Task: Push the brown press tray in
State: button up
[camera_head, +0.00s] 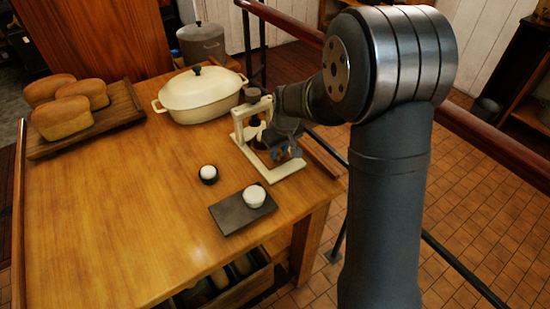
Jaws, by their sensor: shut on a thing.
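A cream press (239,127) with a dark knob on top stands near the right edge of the wooden table. Its brown press tray (259,143) shows only in small part low in the frame; my gripper and arm hide much of it. My gripper (283,153) is at the right side of the press, low over its base, shut on the brown press tray. The fingertips are small and dark here, so the exact contact is hard to see. I cannot tell how far in the tray sits.
A dark slab (226,216) bearing a white round piece (254,195) lies in front of the press. A small dark cup (208,180) holds a white ball. A cream lidded pot (197,97) stands behind. Loaves lie on a board (128,108) at left. The table's middle is clear.

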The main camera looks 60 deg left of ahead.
jog(key=shift+a, duration=2.9)
jog(key=o, duration=0.9)
jog(key=shift+r, duration=3.5)
jog(key=shift+f, duration=0.1)
